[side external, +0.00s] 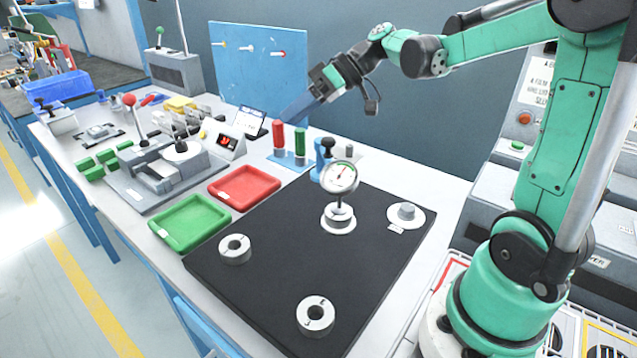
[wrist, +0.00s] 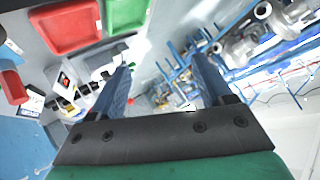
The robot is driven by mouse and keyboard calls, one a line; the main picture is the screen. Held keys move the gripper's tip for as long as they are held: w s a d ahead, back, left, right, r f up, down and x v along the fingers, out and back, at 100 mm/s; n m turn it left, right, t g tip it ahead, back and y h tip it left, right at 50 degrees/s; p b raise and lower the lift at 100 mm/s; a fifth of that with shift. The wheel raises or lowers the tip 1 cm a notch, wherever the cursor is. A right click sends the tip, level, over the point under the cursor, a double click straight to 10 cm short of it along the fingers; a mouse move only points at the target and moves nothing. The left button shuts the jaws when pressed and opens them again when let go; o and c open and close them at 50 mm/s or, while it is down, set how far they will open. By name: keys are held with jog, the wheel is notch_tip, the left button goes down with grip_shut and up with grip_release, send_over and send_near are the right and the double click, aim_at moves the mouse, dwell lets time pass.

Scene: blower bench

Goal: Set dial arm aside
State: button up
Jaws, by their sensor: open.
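A round dial gauge (side external: 341,178) with a white face and red needle stands upright in the side external view. It sits over a white round base (side external: 338,219) on the black mat. A blue post with a knob (side external: 323,158) stands just behind and left of the dial; I cannot tell whether they are joined. My gripper (side external: 292,113) is raised behind and left of the dial, well apart from it, pointing down-left. In the wrist view its blue fingers (wrist: 163,75) are spread with nothing between them. The dial does not show in the wrist view.
Red and green cylinders (side external: 279,139) stand behind. Much of the mat is clear.

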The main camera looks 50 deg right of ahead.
aim_at(329, 166)
jog(key=s+d+n+t+y, duration=0.1)
jog(key=d+n+t+y, duration=0.4)
jog(key=d, duration=0.7)
notch_tip(329, 166, down, 9)
jog(key=n, duration=0.2)
jog(key=shift+m+y, duration=0.3)
jog(key=shift+f+x, duration=0.15)
jog(key=shift+x, duration=1.15)
jog(key=shift+f+x, duration=0.1)
jog(key=shift+x, duration=1.15)
jog(key=shift+s+a, duration=0.15)
grip_shut()
jog(key=shift+g, duration=0.4)
